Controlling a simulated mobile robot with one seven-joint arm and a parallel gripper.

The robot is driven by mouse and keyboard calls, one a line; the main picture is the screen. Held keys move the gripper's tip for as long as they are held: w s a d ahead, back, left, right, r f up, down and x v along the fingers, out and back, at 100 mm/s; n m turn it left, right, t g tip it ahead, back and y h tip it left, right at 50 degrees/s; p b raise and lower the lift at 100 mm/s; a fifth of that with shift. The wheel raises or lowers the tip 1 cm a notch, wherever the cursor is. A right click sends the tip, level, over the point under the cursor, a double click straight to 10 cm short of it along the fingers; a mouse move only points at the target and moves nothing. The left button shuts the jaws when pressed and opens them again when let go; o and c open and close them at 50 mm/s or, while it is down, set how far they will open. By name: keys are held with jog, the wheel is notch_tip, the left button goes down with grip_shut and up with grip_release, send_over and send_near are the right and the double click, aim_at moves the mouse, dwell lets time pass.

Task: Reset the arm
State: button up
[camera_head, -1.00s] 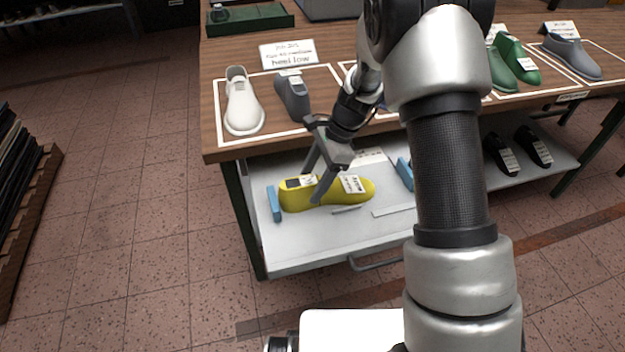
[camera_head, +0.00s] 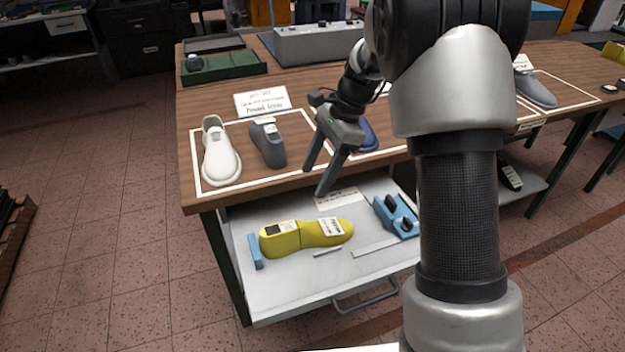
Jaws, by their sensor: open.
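My gripper (camera_head: 318,182) is open and empty, with its fingers pointing down. It hangs in front of the table's front edge, above the back of the open drawer (camera_head: 290,290). A yellow shoe last (camera_head: 305,237) with labels lies in the drawer, below and apart from my gripper. My arm (camera_head: 457,190) fills the right middle of the view and hides part of the table behind it.
On the wooden table (camera_head: 190,120) stand a white last (camera_head: 219,155), a dark grey last (camera_head: 267,145), a partly hidden blue last (camera_head: 367,135) and a grey last (camera_head: 535,88). A blue block (camera_head: 254,251) and a blue fixture (camera_head: 396,217) lie in the drawer.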

dwell(0.4)
jog(key=s+d+r+n+t+h+p, duration=0.1)
jog(key=s+d+r+n+t+p, duration=0.2)
jog(key=s+r, duration=0.5)
jog(key=s+d+r+n+h+p, duration=0.1)
jog(key=s+r+n+p, duration=0.3)
jog(key=r, duration=0.7)
jog(key=s+d+r+n+t+h+p, duration=0.1)
jog(key=s+d+r+n+t+p, duration=0.1)
jog(key=s, duration=0.4)
jog(key=s+d+r+n+t+h+p, duration=0.1)
jog(key=s+d+r+n+p, duration=0.1)
jog(key=s+r+n, duration=0.3)
jog(key=shift+s+n+t+p, duration=0.35)
jog(key=shift+s+n+t, duration=0.05)
jog(key=shift+s, duration=0.5)
